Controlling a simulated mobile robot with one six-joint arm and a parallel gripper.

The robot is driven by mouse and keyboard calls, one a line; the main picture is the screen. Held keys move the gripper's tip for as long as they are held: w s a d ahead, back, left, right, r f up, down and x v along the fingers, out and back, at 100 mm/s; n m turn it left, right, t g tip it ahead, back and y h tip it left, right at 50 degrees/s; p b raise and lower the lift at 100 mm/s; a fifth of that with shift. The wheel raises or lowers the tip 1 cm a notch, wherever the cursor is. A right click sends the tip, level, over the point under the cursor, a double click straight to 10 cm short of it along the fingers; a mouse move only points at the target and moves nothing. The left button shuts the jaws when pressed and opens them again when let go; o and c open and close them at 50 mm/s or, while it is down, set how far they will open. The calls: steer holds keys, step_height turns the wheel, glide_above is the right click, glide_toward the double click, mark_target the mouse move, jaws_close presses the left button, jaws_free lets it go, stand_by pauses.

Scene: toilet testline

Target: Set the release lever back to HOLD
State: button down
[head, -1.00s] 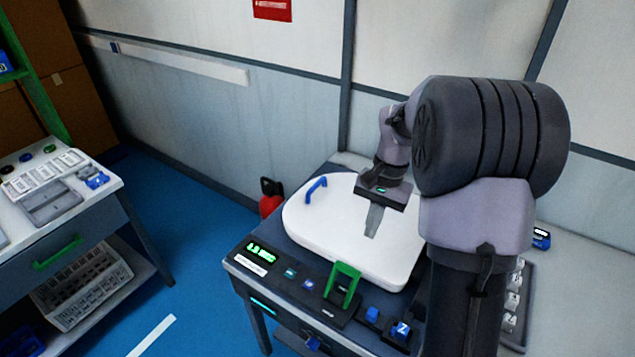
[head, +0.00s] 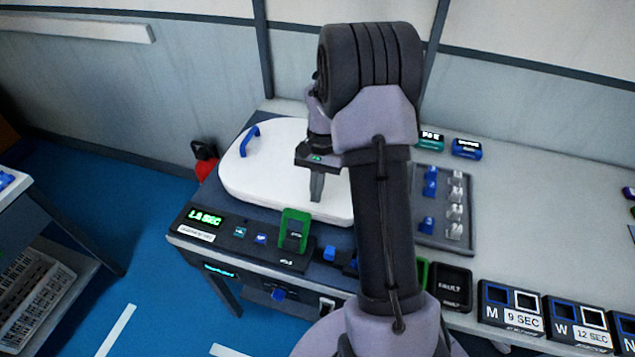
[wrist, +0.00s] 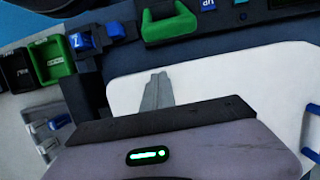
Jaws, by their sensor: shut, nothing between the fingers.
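The green lever (head: 295,230), which I take for the release lever, stands on a black base on the bench's front panel. It is a frame-shaped handle, raised from the panel; the markings by it are too small to read. It also shows at the top of the wrist view (wrist: 168,22). My gripper (head: 316,198) is shut and empty above the white lid (head: 262,172), behind the lever and apart from it. In the wrist view its closed fingers (wrist: 157,82) point toward the lever's side of the lid.
A lit green display (head: 205,217) and small buttons sit left of the lever, a blue block (head: 329,253) right of it. The lid has a blue handle (head: 250,140). A grey tray (head: 444,240) and labelled bins (head: 511,308) stand to the right. My arm hides part of the panel.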

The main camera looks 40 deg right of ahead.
steer(key=shift+b+x, duration=0.3)
steer(key=shift+x, duration=0.95)
steer(key=shift+s+a+r+b, duration=0.2)
steer(key=shift+s+a+r, duration=0.25)
steer(key=shift+a+r, duration=0.2)
steer(key=shift+s+a+r+b, duration=0.15)
steer(key=shift+s+a+r, duration=0.4)
steer(key=shift+r, duration=0.25)
